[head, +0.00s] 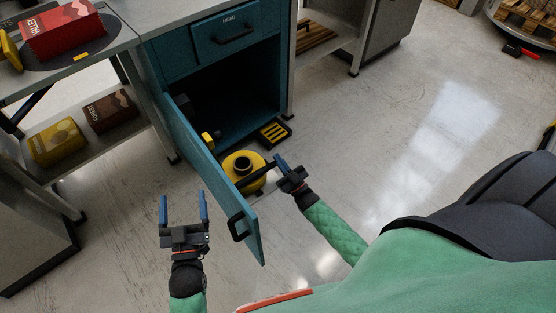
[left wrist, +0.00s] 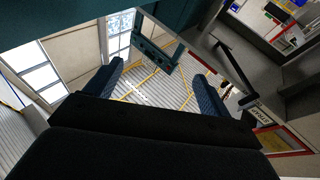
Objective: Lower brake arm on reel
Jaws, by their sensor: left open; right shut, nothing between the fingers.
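A yellow reel (head: 236,171) with a dark hub stands low in front of the teal cabinet, partly hidden behind its open door. A black bar (head: 254,178) slants across the reel's right side and is probably the brake arm; I cannot tell whether it touches the reel. My right gripper (head: 280,160) is shut and empty beside the bar's upper right end; contact is unclear. My left gripper (head: 183,196) is open and empty, left of the door. Its two blue fingers (left wrist: 150,62) also show in the left wrist view, with nothing between them close by.
The open teal door (head: 213,180) with a black handle (head: 236,226) stands between my grippers. A black and yellow striped block (head: 274,132) lies by the cabinet (head: 165,75). A shelf at left holds a yellow box (head: 58,143) and a brown box (head: 110,109).

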